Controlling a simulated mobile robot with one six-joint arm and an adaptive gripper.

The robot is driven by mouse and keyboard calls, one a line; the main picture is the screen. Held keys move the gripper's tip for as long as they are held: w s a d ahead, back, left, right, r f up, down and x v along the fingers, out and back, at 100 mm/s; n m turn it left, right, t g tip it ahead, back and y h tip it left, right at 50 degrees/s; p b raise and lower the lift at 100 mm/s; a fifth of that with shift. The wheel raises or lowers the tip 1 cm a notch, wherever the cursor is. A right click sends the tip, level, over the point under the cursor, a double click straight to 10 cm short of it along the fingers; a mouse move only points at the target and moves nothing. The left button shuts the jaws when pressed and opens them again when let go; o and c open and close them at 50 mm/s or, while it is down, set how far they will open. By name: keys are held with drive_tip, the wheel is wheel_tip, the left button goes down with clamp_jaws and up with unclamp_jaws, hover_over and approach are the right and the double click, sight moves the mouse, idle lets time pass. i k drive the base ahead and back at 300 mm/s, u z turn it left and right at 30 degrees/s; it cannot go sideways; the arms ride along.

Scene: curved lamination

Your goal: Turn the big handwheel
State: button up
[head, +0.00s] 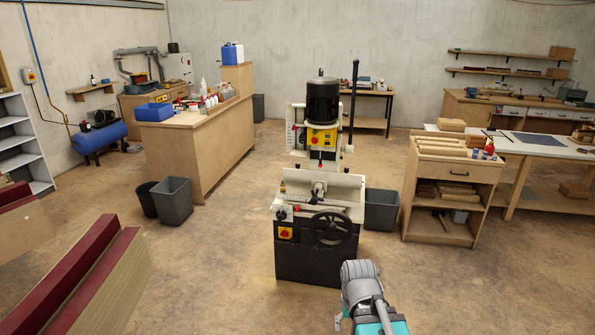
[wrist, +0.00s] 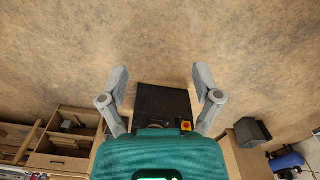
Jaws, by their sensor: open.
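The big handwheel (head: 332,229) is a dark spoked wheel on the front right of a cream and black machine (head: 320,190). In the head view it is in full sight, with a red and yellow switch (head: 285,233) to its left. In the wrist view, which looks upside down, my gripper (wrist: 160,78) has its two grey fingers spread wide with nothing between them. Beyond them are the machine's black base (wrist: 165,103) and the switch (wrist: 186,126). The wheel there is mostly hidden behind the teal gripper body. My gripper is apart from the wheel.
A grey bin (head: 381,209) and a wooden cart (head: 441,190) stand right of the machine. More bins (head: 174,200) and a wooden counter (head: 200,140) are to the left. Long red-topped boards (head: 75,275) lie at the front left. The floor before the machine is clear.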

sight(331, 226)
drive_tip(key=z, duration=1.45)
drive_tip(key=i, duration=3.5)
